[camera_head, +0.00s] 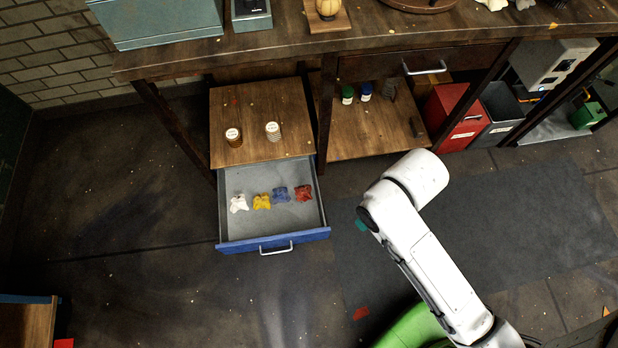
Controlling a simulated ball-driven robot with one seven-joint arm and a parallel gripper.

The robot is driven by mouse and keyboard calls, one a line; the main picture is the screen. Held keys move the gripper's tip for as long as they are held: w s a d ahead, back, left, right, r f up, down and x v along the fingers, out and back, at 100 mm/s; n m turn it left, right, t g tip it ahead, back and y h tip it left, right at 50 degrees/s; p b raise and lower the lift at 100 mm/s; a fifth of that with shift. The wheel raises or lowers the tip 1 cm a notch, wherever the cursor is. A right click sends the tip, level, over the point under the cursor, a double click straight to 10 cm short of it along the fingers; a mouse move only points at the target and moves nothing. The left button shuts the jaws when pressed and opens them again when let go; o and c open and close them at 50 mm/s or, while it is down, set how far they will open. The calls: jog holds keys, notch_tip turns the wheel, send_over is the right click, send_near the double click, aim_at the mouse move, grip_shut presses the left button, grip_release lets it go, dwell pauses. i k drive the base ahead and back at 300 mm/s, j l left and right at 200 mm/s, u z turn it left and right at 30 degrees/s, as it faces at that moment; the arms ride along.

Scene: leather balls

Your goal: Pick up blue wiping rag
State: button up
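The blue wiping rag (281,194) lies crumpled in an open drawer (270,225) with a blue front. It is third from the left in a row of rags, between a yellow rag (262,201) and a red rag (303,193). A white rag (239,203) lies at the left end. My white arm comes in from the lower right and bends to the right of the drawer. My gripper is not visible; the end of the arm is hidden behind its own links.
The drawer handle (276,248) faces the front. A workbench (365,33) overhangs at the back. A red container (452,117) stands at right. The floor left of the drawer is clear.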

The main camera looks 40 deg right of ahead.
aim_at(281, 194)
jog(key=k+l, duration=0.15)
jog(key=i+j+z, duration=0.1)
jog(key=i+j, duration=0.2)
jog(key=i+j+z, duration=0.1)
jog(key=i+j, duration=0.15)
jog(key=i+j+z, duration=0.1)
jog(key=i+j, duration=0.15)
jog(key=j, duration=0.25)
jog(key=i+j+z, duration=0.1)
jog(key=i+j, duration=0.15)
jog(key=i+j+z, duration=0.1)
jog(key=i+j, duration=0.15)
jog(key=j, duration=0.3)
